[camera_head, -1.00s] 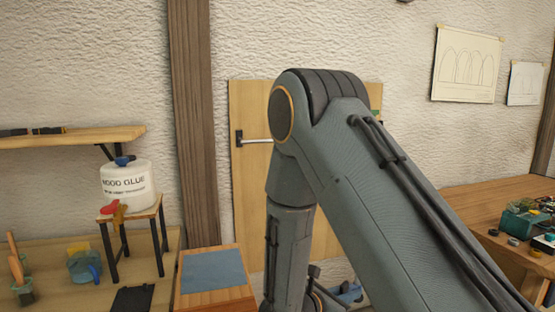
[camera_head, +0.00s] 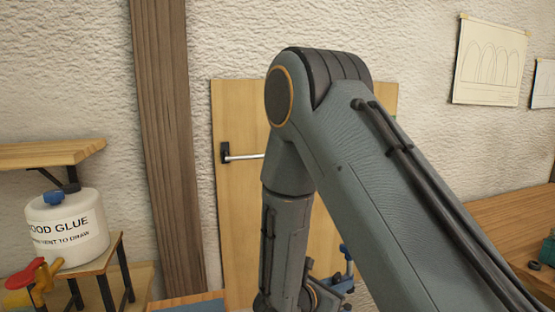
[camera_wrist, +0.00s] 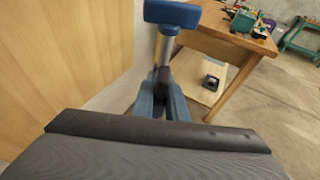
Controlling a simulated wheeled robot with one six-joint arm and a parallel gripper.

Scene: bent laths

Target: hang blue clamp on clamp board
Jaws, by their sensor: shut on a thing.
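The blue clamp (camera_head: 347,268) shows in the head view just right of my arm's lower end, low in front of the clamp board. In the wrist view its blue end (camera_wrist: 172,13) and pale metal bar stand out beyond my gripper (camera_wrist: 161,88), which is shut on it. The clamp board (camera_head: 232,220) is a tall pale wood panel against the wall; it fills the left of the wrist view (camera_wrist: 60,60). A metal bar (camera_head: 243,157) with a dark end piece crosses its upper left, and its right part is hidden behind my arm. The clamp appears apart from the board.
A white glue tub (camera_head: 66,232) stands on a small stand at left, with a red and yellow clamp (camera_head: 34,274) beside it. A wooden shelf (camera_head: 50,153) is above. A wooden bench (camera_head: 500,222) stands at right, with floor beyond it in the wrist view.

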